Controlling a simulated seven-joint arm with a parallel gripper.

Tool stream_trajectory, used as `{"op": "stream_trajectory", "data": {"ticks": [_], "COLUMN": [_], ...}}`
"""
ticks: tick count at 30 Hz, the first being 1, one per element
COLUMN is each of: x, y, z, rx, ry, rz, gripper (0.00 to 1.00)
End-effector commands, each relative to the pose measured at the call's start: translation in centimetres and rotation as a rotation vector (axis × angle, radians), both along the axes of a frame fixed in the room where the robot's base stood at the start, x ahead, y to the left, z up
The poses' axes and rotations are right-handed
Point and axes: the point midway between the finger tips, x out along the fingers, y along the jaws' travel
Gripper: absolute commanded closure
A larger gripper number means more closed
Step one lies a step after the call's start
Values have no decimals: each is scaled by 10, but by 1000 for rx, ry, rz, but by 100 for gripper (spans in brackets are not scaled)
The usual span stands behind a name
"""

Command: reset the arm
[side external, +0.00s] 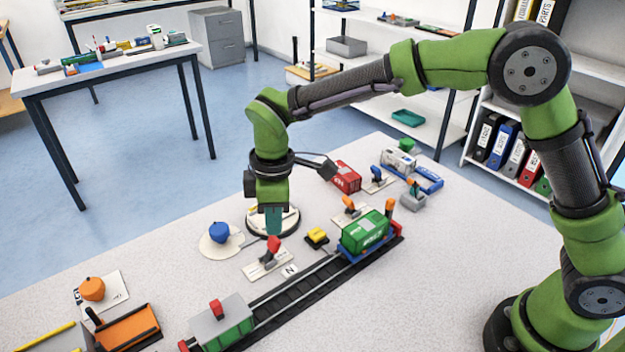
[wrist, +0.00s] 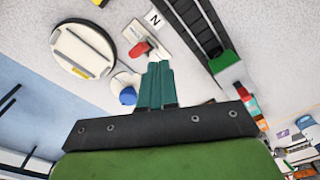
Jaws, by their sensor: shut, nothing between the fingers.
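My gripper (side external: 273,232) points down over the table, its teal fingers together with nothing between them. It is in front of a round white turntable with a dark rim (side external: 287,222). A red-handled lever on a white plate (side external: 268,262) is just in front of the fingertips; I cannot tell whether they touch. In the wrist view, the closed fingers (wrist: 159,66) show near the red lever handle (wrist: 140,48) and the blue knob (wrist: 127,96). The turntable (wrist: 84,62) is at the upper left there.
A black track (side external: 290,290) crosses the table, carrying a green container (side external: 364,232) on a blue wagon and a grey-green wagon (side external: 224,325). A blue knob (side external: 219,232) and yellow button (side external: 317,236) flank my gripper. A red container (side external: 346,177) is behind.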

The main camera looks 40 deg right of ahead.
Motion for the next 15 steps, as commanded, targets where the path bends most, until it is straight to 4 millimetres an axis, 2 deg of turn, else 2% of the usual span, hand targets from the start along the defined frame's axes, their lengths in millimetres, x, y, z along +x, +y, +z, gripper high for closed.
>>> {"op": "stream_trajectory", "data": {"ticks": [1,5,9,15], "x": [-7,-27,-58,-111], "y": [-14,-48,-91,-147], "z": [13,40,69,94], "rx": [17,72,155,297], "ry": [-13,-44,-87,-152], "rz": [-88,-334,-624,-999], "gripper": [100,100,100,100]}}
